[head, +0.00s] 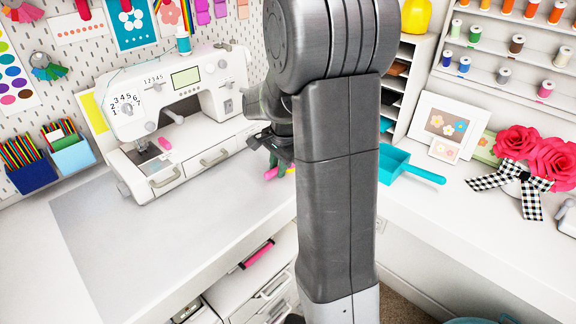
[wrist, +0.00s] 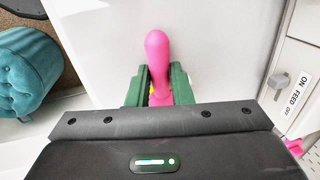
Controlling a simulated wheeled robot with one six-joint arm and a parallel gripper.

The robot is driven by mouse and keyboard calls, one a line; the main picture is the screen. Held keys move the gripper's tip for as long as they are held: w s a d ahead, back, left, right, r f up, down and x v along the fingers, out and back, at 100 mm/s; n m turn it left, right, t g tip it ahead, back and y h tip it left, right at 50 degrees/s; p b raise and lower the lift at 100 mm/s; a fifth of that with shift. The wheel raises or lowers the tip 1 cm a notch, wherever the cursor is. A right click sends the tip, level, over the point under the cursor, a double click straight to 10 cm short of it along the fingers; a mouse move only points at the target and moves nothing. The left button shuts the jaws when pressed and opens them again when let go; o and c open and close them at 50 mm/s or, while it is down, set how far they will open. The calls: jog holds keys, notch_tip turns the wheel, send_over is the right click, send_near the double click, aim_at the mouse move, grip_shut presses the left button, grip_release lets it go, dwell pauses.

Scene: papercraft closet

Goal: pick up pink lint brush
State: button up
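The pink lint brush (wrist: 158,52) shows in the wrist view as a rounded pink handle, pointing away from my gripper over the white worktop. My gripper (wrist: 159,90) has its green fingers on both sides of the brush's narrower part, with no clear gap, and looks shut on it. The rest of the brush is hidden behind the gripper body. In the head view my gripper (head: 278,163) is right of the sewing machine, and a bit of pink brush (head: 270,173) shows beside the green fingers. Whether the brush touches the worktop is unclear.
A white sewing machine (head: 190,95) stands left of my gripper. A teal dustpan (head: 405,167) lies to the right on the other worktop. Below, a drawer unit has a pink item (head: 257,254) at its front. The grey mat (head: 130,240) at left is clear.

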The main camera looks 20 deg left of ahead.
grip_shut()
jog(key=shift+r, duration=0.15)
jog(key=shift+r, duration=0.35)
notch_tip(320, 180, up, 9)
jog(key=shift+w, duration=0.1)
